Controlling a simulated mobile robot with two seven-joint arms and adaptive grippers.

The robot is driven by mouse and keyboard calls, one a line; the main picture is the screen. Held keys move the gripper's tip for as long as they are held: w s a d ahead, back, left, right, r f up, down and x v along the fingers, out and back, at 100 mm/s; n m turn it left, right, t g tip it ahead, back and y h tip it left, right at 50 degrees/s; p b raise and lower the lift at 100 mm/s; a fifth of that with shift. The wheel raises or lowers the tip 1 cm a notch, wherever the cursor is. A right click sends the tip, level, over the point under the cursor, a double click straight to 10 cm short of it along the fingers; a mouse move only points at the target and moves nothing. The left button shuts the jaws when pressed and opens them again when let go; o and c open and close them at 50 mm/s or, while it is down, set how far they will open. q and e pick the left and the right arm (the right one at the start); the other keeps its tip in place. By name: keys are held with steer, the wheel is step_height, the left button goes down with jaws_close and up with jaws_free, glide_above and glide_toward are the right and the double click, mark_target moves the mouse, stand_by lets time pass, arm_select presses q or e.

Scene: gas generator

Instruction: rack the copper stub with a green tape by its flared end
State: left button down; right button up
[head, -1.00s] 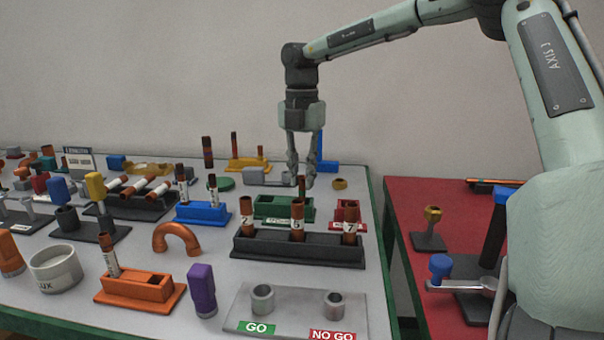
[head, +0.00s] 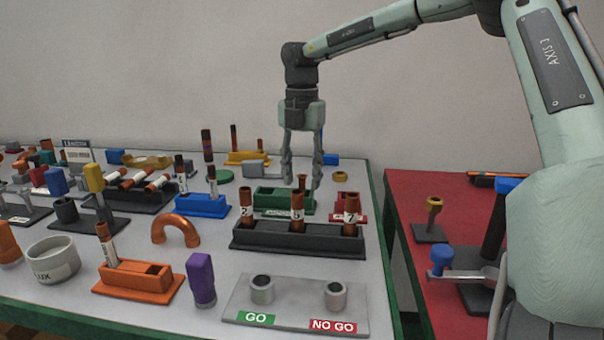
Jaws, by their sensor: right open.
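My right gripper (head: 302,182) points straight down with its fingers apart over the green rack (head: 268,201). The top of a dark copper stub (head: 301,181) shows between the fingertips; I cannot tell whether they touch it. I cannot make out green tape or a flared end on any stub. Copper stubs with white number labels stand upright in the black rack (head: 270,242), such as the left one (head: 247,213), the middle one (head: 297,211) and the right one (head: 350,214). My left gripper is not in view.
The blue rack (head: 203,208) and orange rack (head: 130,284) hold upright stubs. A copper bend (head: 176,229), a purple-handled tool (head: 201,279) and the GO/NO GO gauge plate (head: 290,307) stand in front. The red table (head: 405,200) is across a gap at right.

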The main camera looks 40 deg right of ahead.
steer(key=shift+r, duration=0.1)
step_height(320, 180, up, 12)
stand_by(0.4)
